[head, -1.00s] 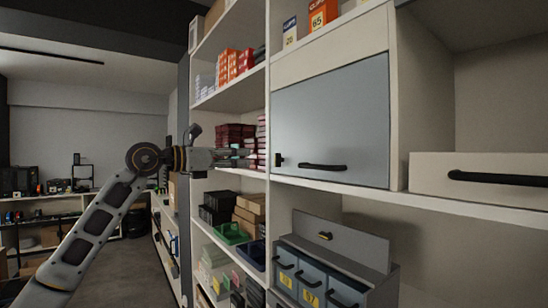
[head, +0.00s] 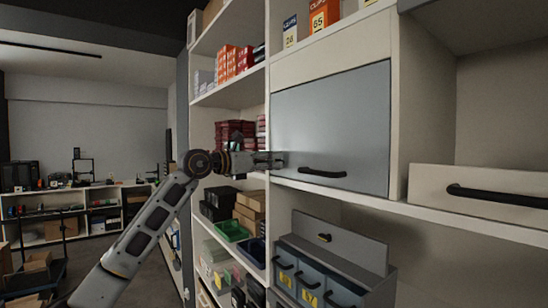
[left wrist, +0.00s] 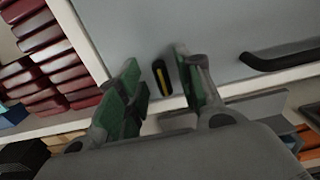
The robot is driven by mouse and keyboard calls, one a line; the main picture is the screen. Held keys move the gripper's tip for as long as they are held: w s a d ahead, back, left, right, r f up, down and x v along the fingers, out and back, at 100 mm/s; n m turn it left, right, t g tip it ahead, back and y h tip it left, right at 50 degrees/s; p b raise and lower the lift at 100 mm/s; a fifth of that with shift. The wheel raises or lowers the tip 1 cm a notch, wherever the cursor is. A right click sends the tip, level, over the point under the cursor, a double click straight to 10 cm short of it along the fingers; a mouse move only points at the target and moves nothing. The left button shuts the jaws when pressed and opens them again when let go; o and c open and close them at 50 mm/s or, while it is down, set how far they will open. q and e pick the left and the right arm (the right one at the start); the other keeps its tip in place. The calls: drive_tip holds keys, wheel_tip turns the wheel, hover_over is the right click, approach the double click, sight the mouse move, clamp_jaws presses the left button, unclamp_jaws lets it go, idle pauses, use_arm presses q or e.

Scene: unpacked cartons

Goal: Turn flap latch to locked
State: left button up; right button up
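The grey-blue flap (head: 338,122) is closed on the shelf unit, with a black bar handle (head: 322,173) near its lower edge. My left gripper (head: 274,160) is at the flap's lower left corner and covers the latch in the head view. In the left wrist view, the latch (left wrist: 162,77) is a small dark bar with a yellow stripe, close to upright in the picture. The green-padded fingers of my left gripper (left wrist: 155,86) are open, one on each side of the latch. I see gaps beside it and cannot tell any contact. My right gripper is out of view.
Dark red boxes (left wrist: 48,50) are stacked in the compartment left of the flap. A white drawer (head: 475,190) with a black handle sits to the right. Below are a green bin (head: 230,231) and a grey drawer cabinet (head: 340,240).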

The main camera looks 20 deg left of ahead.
use_arm(q)
drive_tip(key=shift+x, duration=0.8)
clamp_jaws()
